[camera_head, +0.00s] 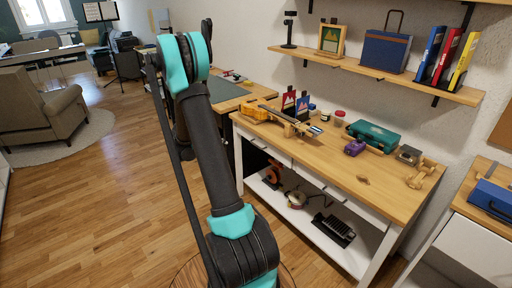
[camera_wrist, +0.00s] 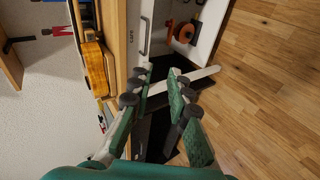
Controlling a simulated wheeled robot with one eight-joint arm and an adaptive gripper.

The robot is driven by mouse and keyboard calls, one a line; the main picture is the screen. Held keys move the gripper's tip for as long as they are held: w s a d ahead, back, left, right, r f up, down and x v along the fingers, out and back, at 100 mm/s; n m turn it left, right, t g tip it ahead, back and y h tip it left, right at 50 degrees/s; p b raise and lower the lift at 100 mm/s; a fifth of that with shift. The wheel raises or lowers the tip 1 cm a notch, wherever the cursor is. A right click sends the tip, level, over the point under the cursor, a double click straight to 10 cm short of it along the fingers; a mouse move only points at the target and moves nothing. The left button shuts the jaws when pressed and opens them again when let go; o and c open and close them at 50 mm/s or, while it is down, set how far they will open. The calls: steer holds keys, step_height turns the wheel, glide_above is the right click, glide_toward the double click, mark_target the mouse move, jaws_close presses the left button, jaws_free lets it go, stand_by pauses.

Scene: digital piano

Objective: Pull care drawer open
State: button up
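The care drawer (camera_wrist: 138,22) shows in the wrist view as a white front marked CARE, under the wooden bench top. Its grey bar handle (camera_wrist: 147,36) lies above my fingertips in the picture, apart from them. My gripper (camera_wrist: 161,72) is open, with green-padded fingers on either side and nothing held between them. A white bar passes behind the fingertips. In the head view, the white drawer fronts (camera_head: 264,147) look closed under the bench top, and my arm stands in front of the bench's left side. My gripper is not visible there.
The bench top (camera_head: 370,183) holds a guitar (camera_head: 287,122), a green case (camera_head: 372,135) and small items. The lower shelf (camera_head: 310,222) holds an orange reel (camera_wrist: 186,32) and other gear. Wooden floor (camera_head: 110,200) is clear left of the bench.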

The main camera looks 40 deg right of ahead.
steer(key=w+d+f+g+h, duration=0.1)
steer(key=w+d+f+h, duration=0.45)
steer(key=d+f, duration=0.45)
steer(key=shift+y, duration=0.25)
steer(key=x, duration=1)
steer(key=f+x, duration=0.1)
steer(key=x, duration=0.5)
steer(key=shift+w, duration=0.15)
jaws_close()
